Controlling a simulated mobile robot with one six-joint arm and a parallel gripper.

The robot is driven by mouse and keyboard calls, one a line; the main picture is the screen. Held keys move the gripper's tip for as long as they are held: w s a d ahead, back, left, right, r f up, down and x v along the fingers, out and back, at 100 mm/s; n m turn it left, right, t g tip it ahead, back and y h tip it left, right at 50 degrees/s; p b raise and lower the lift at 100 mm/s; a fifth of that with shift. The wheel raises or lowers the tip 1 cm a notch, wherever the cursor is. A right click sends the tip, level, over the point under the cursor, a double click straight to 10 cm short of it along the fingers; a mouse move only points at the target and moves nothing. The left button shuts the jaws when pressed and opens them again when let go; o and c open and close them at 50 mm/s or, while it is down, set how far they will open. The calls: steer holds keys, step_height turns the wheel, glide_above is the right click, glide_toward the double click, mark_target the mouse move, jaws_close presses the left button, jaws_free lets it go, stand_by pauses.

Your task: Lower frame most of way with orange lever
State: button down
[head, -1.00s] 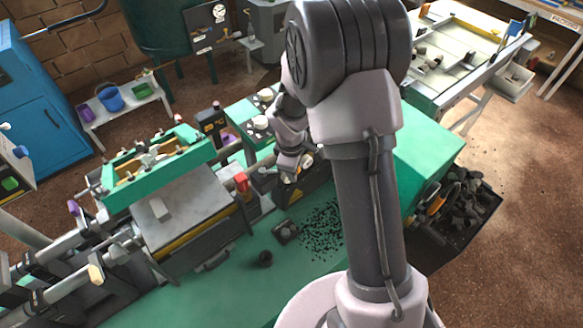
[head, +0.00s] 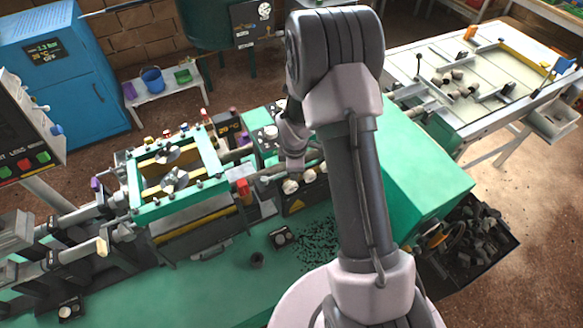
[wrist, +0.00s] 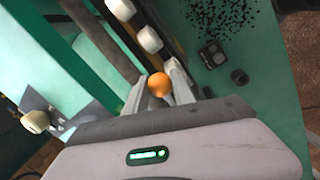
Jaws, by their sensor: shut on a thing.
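The orange lever knob (wrist: 158,84) sits between the fingers of my gripper (wrist: 163,92) in the wrist view, and the gripper is shut on it. In the head view my gripper (head: 291,165) is at the lever bank, and the orange knob is hidden there. The green frame (head: 140,213) is on the press at the left in the head view. It has yellow inner bars and round metal parts. It lies low over the grey bed, whose top is mostly hidden beneath it.
White lever knobs (wrist: 149,39) stand in a row beside the orange one. A red block (head: 243,187) is between frame and levers. A small two-button box (head: 282,237), a dark cup (head: 257,260) and black crumbs (head: 320,242) lie on the green surface. A crate of dark lumps (head: 478,240) is at right.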

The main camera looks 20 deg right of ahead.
steer(key=shift+w, duration=0.1)
steer(key=c, duration=1.1)
jaws_free()
steer(key=shift+o, duration=0.2)
steer(key=shift+r, duration=0.1)
steer(key=s+a+r+p, duration=0.1)
steer(key=s+r+p, duration=0.1)
steer(key=r, duration=1.5)
steer(key=shift+s+a, duration=0.15)
steer(key=shift+s, duration=0.45)
steer(key=shift+f, duration=0.1)
steer(key=s+a+f+m+t+y+b, duration=0.1)
steer(key=s+a+f+m+b, duration=0.1)
steer(key=s+a+m+b, duration=0.2)
steer(key=s+a+f+m+t+y+b, duration=0.1)
steer(key=s+a+f+m+b, duration=0.2)
steer(key=s+m+b, duration=0.5)
steer(key=s+a+f+m+t+b, duration=0.1)
steer(key=s+a+m+b, duration=0.5)
steer(key=b, duration=0.7)
steer(key=s+f, duration=0.1)
steer(key=s, duration=0.1)
steer(key=shift+s+f+t+y, duration=0.3)
steer(key=shift+s+t+y, duration=0.05)
steer(key=shift+t+y, duration=0.05)
